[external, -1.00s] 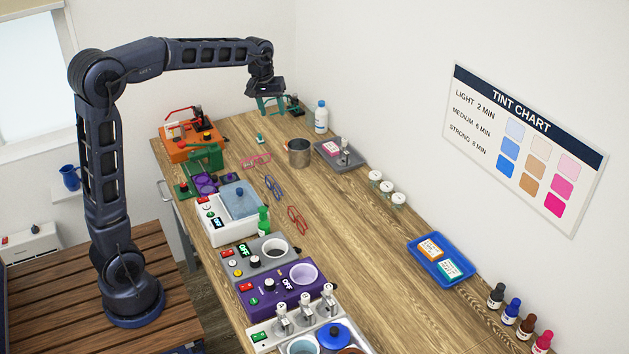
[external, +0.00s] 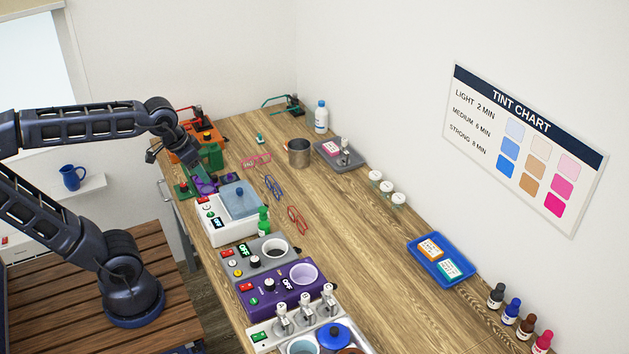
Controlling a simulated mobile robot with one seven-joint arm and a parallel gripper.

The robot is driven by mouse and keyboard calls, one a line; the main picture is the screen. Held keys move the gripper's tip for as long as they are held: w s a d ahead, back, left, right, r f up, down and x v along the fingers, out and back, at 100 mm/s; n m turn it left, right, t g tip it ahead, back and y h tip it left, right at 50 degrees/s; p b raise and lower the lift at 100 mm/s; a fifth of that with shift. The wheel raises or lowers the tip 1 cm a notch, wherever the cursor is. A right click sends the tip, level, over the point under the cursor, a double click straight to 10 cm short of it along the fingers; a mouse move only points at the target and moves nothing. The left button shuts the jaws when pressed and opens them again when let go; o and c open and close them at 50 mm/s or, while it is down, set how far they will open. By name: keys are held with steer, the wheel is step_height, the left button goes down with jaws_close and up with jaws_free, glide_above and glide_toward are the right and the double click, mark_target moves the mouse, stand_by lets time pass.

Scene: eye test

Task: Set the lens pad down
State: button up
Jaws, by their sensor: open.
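My gripper (external: 174,157) is open at the left end of the bench, close to the orange machine (external: 183,150) and the green and purple machine. Nothing shows between its fingers, though it is small and dark here. I cannot pick out the lens pad for certain. A small teal piece (external: 260,139) stands alone on the wooden bench top (external: 335,215), well to the right of my gripper. I cannot tell whether it is the pad.
Pink glasses (external: 256,160), blue glasses (external: 273,188) and red glasses (external: 297,219) lie mid-bench. A steel cup (external: 299,153), a grey tray (external: 352,162) and a white bottle (external: 321,117) stand behind them. A blue tray (external: 462,280) lies right.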

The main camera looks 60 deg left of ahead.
steer(key=s+d+f+m, duration=0.1)
steer(key=s+f, duration=0.2)
steer(key=s, duration=0.2)
steer(key=shift+d+m, duration=0.25)
steer(key=shift+m, duration=0.05)
stand_by(0.9)
